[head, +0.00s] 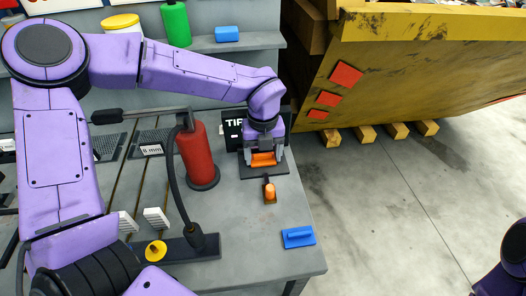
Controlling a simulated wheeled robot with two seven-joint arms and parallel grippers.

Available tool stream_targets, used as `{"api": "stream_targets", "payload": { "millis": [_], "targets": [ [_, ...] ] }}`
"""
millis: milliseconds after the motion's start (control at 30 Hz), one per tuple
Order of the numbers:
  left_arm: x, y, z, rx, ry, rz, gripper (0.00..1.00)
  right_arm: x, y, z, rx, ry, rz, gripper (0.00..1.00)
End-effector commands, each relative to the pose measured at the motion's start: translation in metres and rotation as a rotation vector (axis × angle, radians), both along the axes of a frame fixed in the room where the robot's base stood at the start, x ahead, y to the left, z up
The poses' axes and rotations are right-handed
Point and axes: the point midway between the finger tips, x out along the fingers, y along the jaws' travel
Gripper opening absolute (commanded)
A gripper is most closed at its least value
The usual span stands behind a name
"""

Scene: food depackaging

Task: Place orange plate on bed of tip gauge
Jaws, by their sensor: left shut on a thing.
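My left gripper (264,152) points down over the tip gauge (250,172), and its fingers are shut on the orange plate (263,160). The plate is at the dark bed of the gauge; I cannot tell whether it rests on the bed or is held just above it. The gauge has a black sign (233,131) with white letters behind it, partly hidden by my wrist. My right gripper is not in view; only part of my right arm shows at the lower right corner.
A red cylinder (197,155) stands left of the gauge. A small orange-topped piece (269,192) is in front of it, and a blue block (298,237) lies near the table's front right corner. A yellow skip (430,70) stands at the right beyond open floor.

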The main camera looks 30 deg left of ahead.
Motion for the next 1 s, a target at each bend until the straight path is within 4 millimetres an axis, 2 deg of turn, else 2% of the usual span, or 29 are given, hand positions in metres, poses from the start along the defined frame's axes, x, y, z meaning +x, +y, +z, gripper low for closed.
{"api": "stream_targets", "payload": {
  "millis": [233,267,300,333,567,700,767,1000],
  "targets": [
    [0.000,0.000,-0.004,-0.001,-0.001,0.000,0.37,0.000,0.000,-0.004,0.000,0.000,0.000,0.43],
    [0.000,0.000,-0.004,-0.001,-0.001,0.000,0.78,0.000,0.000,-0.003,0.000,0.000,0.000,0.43],
    [0.000,0.000,-0.003,0.000,0.000,0.000,0.91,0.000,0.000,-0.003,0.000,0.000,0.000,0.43],
    [0.000,0.000,-0.003,0.000,0.000,0.000,0.97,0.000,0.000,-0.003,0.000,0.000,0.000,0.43],
    [0.000,0.000,-0.003,0.000,0.000,0.000,0.97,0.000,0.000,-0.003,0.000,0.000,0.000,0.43],
    [0.000,0.000,0.006,0.000,-0.003,0.002,0.97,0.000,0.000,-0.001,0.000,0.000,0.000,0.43],
    [0.001,0.000,0.016,-0.001,-0.005,0.002,0.97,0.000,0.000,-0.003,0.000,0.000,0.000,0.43],
    [0.001,0.000,0.078,0.001,-0.006,0.003,0.97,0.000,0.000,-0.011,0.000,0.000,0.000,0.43]
  ]
}}
